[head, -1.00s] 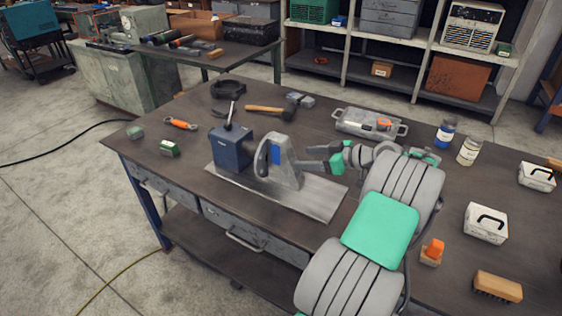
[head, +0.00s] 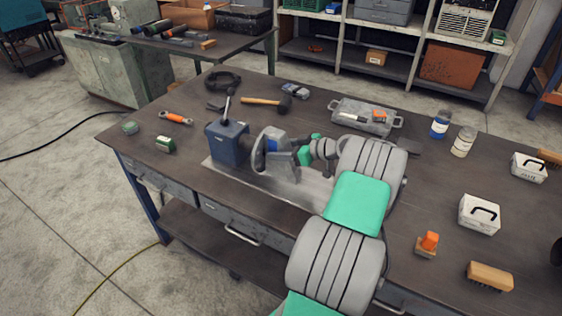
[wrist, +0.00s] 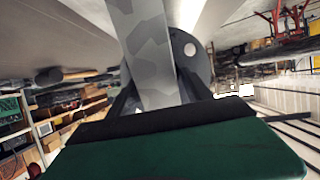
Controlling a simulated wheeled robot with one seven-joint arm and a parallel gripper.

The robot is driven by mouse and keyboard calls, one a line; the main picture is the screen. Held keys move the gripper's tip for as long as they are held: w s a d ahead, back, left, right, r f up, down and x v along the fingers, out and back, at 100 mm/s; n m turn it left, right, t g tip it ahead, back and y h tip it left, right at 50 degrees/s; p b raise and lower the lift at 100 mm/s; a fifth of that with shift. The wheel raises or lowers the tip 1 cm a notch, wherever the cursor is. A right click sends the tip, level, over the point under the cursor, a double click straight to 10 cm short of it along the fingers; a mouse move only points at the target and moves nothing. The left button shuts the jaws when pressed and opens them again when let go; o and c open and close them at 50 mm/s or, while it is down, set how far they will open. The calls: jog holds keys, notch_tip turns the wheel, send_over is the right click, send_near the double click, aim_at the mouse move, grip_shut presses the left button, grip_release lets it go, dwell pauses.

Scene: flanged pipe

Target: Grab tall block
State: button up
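The tall block is a grey upright (head: 283,166) with a sloped side, standing on a flat metal plate (head: 232,172) on the workbench. It also fills the middle of the wrist view (wrist: 143,45) as a mottled grey bar. A round grey flange (head: 259,152) stands at its left side and shows behind it in the wrist view. My gripper (head: 300,147) is at the block's right side in the head view. In the wrist view its dark fingers (wrist: 156,78) lie apart, one on each side of the block. Contact is unclear, and the fingertips are partly hidden.
A blue vise-like block (head: 227,145) with a lever stands just left of the flange. A hammer (head: 268,101) and a grey tray (head: 366,118) lie behind. Jars (head: 440,125), white boxes (head: 479,213) and a brush (head: 490,276) occupy the right. The front left bench top is mostly clear.

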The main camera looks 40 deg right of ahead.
grip_shut()
dwell(0.4)
jog(key=shift+r, duration=0.15)
dwell(0.4)
